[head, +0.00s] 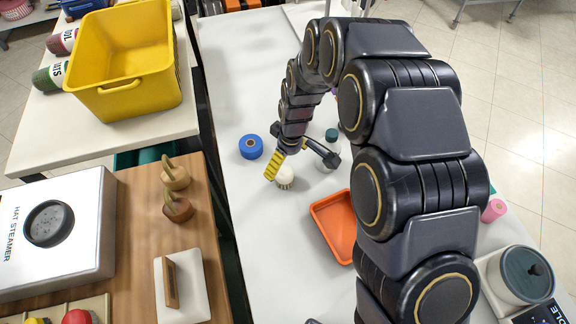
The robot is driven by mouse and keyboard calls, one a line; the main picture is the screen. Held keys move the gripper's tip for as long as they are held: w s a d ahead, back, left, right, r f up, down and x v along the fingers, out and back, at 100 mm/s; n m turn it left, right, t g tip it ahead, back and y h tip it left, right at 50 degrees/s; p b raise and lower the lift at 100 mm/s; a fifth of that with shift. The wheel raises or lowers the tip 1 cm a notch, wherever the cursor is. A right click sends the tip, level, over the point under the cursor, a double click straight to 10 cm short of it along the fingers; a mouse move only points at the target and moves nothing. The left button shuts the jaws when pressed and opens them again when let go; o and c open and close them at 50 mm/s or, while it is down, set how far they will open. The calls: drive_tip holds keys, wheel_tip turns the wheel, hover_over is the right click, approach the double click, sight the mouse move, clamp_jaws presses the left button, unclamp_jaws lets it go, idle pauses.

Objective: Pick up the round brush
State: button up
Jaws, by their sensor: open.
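A small round, cream-coloured brush (285,179) stands on the white table, with what look like short bristles around its lower edge. My gripper (301,168) is over the table at the brush, its fingers spread. The ribbed yellow finger is at the brush's left side and overlaps it in the picture. The dark finger reaches out to the right. I see no grip on the brush, and I cannot tell whether the yellow finger touches it. The finger hides part of the brush.
A blue roll (251,147) lies left of the brush. An orange tray (336,222) is close at the front right. A teal-topped item (331,135) is partly hidden behind my gripper. A yellow bin (124,60) stands on the left table. The white table is clear farther back.

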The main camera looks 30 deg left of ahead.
sight(285, 171)
drive_tip(key=shift+a+f, duration=0.35)
drive_tip(key=shift+f, duration=0.1)
wheel_tip(285, 171, down, 2)
drive_tip(key=shift+a+f, duration=0.15)
drive_tip(key=shift+f, duration=0.05)
drive_tip(key=f, duration=0.5)
drive_tip(key=shift+w+a+f, duration=0.1)
drive_tip(key=shift+w, duration=0.15)
drive_tip(key=shift+c, duration=0.2)
drive_tip(key=c, duration=1.1)
